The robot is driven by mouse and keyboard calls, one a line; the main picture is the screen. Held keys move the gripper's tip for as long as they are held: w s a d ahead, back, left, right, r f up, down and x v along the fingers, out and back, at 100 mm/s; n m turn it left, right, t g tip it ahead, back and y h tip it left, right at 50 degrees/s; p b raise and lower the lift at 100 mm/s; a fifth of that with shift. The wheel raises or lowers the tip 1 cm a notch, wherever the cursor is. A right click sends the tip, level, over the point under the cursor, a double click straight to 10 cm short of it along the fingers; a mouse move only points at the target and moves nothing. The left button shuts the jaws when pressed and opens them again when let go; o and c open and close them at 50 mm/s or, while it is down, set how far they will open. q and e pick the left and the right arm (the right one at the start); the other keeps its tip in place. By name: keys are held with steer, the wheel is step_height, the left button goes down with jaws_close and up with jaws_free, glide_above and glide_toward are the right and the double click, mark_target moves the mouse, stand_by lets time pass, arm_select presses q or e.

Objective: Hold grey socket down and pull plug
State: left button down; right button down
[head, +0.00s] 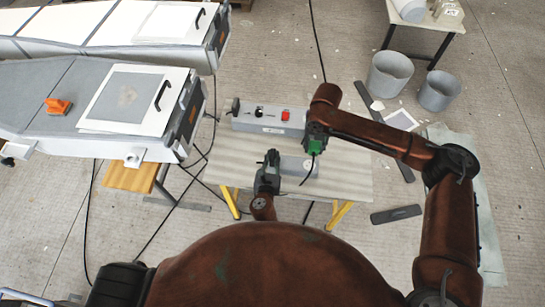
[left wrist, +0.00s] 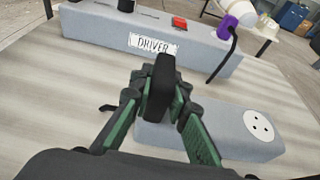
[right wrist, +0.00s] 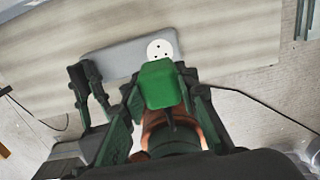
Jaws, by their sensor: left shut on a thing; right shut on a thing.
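The grey socket (head: 300,167) is a low block on the small table, with a white round face of holes (right wrist: 160,49) uncovered at its right part. My left gripper (head: 270,163) is at the socket's left end. In the left wrist view it is shut on a black upright piece (left wrist: 160,85); I cannot tell whether this belongs to the socket. My right gripper (head: 317,138) is shut on the green plug (right wrist: 160,85). The plug is clear of the socket, above and apart from it, with a dark cable hanging from it in the head view.
The grey DRIVER box (head: 268,119) with a red switch stands behind the socket. Large moulds (head: 40,85) stand left. Buckets (head: 389,74) stand on the floor at right.

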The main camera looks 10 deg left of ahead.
arm_select(q)
steer(key=c, duration=1.8)
jaws_free()
steer(key=shift+o, duration=0.2)
steer(key=v, duration=1.2)
steer(key=shift+a, duration=0.1)
